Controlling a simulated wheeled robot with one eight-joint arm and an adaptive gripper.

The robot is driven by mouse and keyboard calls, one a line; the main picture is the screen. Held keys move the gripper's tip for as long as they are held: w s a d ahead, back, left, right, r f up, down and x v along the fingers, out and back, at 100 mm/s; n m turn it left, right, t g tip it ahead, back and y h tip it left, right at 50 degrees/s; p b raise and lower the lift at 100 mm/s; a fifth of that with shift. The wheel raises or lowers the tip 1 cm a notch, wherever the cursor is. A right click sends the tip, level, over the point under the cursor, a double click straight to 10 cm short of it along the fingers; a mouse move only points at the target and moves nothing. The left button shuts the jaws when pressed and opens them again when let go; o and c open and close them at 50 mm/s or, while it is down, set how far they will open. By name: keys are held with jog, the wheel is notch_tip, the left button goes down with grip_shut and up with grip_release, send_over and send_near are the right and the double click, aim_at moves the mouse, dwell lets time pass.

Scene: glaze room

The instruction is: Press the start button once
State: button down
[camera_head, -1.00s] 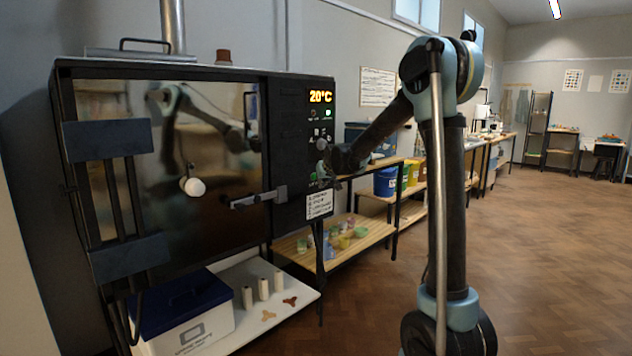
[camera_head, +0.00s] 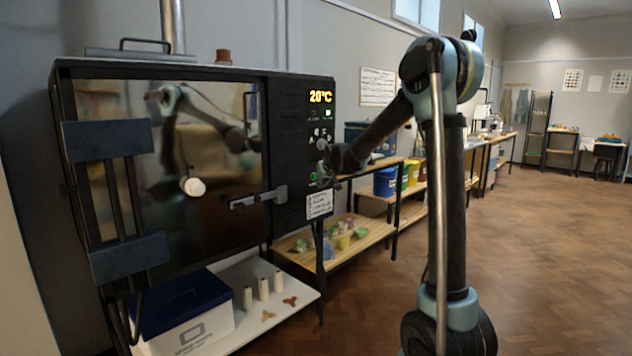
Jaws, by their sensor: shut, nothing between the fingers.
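The kiln's black control panel (camera_head: 293,130) is right of its door, with a lit display (camera_head: 321,97) reading 20°C. Small icons and a round knob are below the display. A small green-lit button (camera_head: 313,177) sits low on the panel, above a white label (camera_head: 319,205); I take it for the start button, though its marking is too small to read. My gripper (camera_head: 324,171) is shut and empty, with its tips at the lower panel beside the green button. Whether the tips touch the button or panel I cannot tell.
The door handle (camera_head: 258,197) juts out left of my gripper. Below the kiln, a white shelf (camera_head: 285,312) holds a blue-lidded box (camera_head: 185,310) and several small pieces. A wooden rack (camera_head: 365,238) stands beyond the kiln. The floor at right is clear.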

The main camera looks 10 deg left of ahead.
jog(key=shift+a, duration=0.1)
jog(key=shift+w+a, duration=0.25)
jog(key=shift+w+a, duration=0.3)
jog(key=shift+a, duration=0.05)
dwell(1.1)
jog(key=shift+s+d, duration=0.55)
jog(key=shift+d, duration=0.15)
dwell(0.4)
jog(key=shift+s+d, duration=0.8)
jog(key=shift+d, duration=0.2)
jog(key=shift+s+d, duration=0.75)
jog(key=shift+d, duration=0.25)
jog(key=shift+s, duration=0.1)
